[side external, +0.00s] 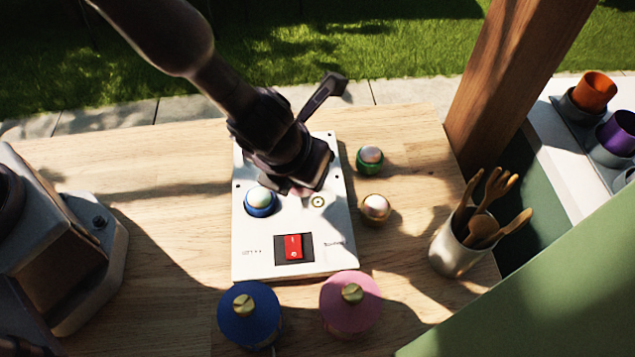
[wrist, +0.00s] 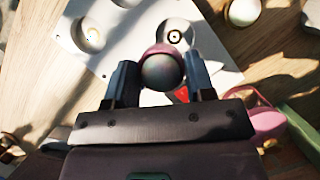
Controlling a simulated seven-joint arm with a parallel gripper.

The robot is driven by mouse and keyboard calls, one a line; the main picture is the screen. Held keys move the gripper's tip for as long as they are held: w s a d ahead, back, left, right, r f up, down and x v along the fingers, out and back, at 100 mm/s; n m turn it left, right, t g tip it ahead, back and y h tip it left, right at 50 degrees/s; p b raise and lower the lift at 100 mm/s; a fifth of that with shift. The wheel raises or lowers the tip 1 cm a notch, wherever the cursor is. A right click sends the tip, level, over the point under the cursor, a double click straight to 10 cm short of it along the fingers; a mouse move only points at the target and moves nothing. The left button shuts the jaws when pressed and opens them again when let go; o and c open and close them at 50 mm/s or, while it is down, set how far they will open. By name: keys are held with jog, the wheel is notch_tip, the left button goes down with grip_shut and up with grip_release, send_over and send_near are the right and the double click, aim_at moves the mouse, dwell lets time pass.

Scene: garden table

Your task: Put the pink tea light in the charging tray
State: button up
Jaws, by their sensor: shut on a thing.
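The white charging tray (side external: 245,255) lies flat on the wooden table, and its wells and red switch also show in the wrist view (wrist: 85,55). My gripper (side external: 290,190) is over its far part. In the wrist view its two fingers (wrist: 161,85) are shut on the pink tea light (wrist: 160,70), a pale dome with a dusky pink rim, held above the tray. An empty well (wrist: 175,36) with a ringed contact is just beyond it; another empty well (wrist: 92,35) is to the left.
A blue tea light (side external: 261,201) sits in the tray's left well. Green (side external: 370,158) and gold (side external: 376,208) tea lights stand right of the tray. Blue-lidded (side external: 249,313) and pink-lidded (side external: 349,308) jars stand at its near edge. A utensil cup (side external: 455,250) is at right.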

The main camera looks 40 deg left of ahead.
jog(key=shift+w+d+f, duration=0.3)
jog(key=shift+w+f, duration=0.1)
jog(key=shift+f, duration=0.2)
jog(key=shift+w+d+f, duration=0.3)
jog(key=shift+w+f, duration=0.1)
jog(key=shift+f, duration=0.2)
jog(key=shift+w+d+f, duration=0.1)
jog(key=shift+w+f, duration=0.1)
jog(key=shift+f, duration=1.55)
jog(key=shift+f, duration=0.15)
jog(key=o, duration=0.9)
